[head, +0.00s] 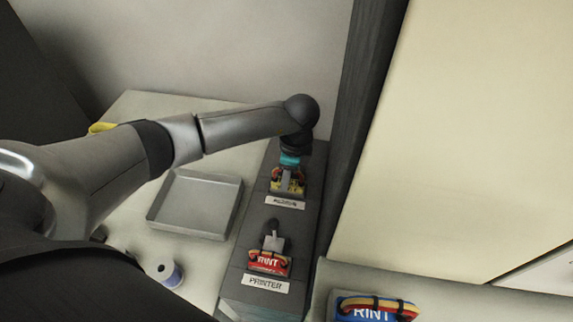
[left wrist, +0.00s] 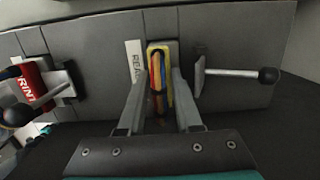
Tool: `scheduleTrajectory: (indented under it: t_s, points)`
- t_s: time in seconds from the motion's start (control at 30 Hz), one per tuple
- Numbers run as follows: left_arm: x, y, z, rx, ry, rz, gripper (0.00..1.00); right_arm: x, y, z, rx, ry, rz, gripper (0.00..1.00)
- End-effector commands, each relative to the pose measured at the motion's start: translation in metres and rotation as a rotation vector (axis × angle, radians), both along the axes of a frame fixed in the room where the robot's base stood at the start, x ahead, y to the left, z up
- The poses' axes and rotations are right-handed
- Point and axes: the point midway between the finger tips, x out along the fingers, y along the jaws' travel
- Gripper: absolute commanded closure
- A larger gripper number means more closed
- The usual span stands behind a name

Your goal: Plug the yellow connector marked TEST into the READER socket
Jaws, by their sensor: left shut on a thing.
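My left gripper (head: 288,182) is shut on the yellow connector (head: 291,187), at the far socket on the dark console. In the left wrist view the fingers (left wrist: 158,95) stand either side of the connector (left wrist: 151,57), with its red, yellow and blue cable loop between them. The READER label (left wrist: 136,62) lies beside it; in the head view this label (head: 285,202) sits just in front of the connector. The connector is over or in the READER socket; I cannot tell how deep. Its TEST marking is not readable. A lever (left wrist: 238,74) with a black knob stands beside the socket.
A red PRINT connector (head: 270,263) sits at the PRINTER label (head: 265,284), with a lever (head: 273,240) behind it. A blue PRINT connector (head: 372,308) lies at lower right. A metal tray (head: 163,226) and a spool (head: 168,273) are left. A dark post (head: 365,90) rises beyond the console.

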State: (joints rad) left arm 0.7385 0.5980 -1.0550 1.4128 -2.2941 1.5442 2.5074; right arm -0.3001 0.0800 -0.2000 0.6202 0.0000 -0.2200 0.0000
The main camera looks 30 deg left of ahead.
Motion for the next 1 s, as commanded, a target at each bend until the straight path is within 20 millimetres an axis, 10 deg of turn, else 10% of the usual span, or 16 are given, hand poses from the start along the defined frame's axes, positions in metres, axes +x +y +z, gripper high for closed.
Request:
scheduleTrajectory:
  t_s: [0.23, 0.27, 0.57, 1.0]
  points:
    - [0.001, 0.000, -0.005, -0.001, -0.001, 0.000, 1.00, 0.000, 0.000, -0.004, 0.000, 0.000, 0.000, 0.50]
    - [0.001, 0.000, -0.005, -0.001, -0.001, 0.000, 0.66, 0.000, 0.000, -0.004, 0.000, 0.000, 0.000, 0.50]
    - [0.000, 0.000, -0.005, 0.000, -0.001, 0.000, 0.32, 0.000, 0.000, -0.003, 0.000, 0.000, 0.000, 0.50]
    - [0.001, -0.002, 0.012, 0.000, -0.002, 0.000, 0.32, 0.000, 0.000, 0.001, 0.000, 0.000, 0.000, 0.50]
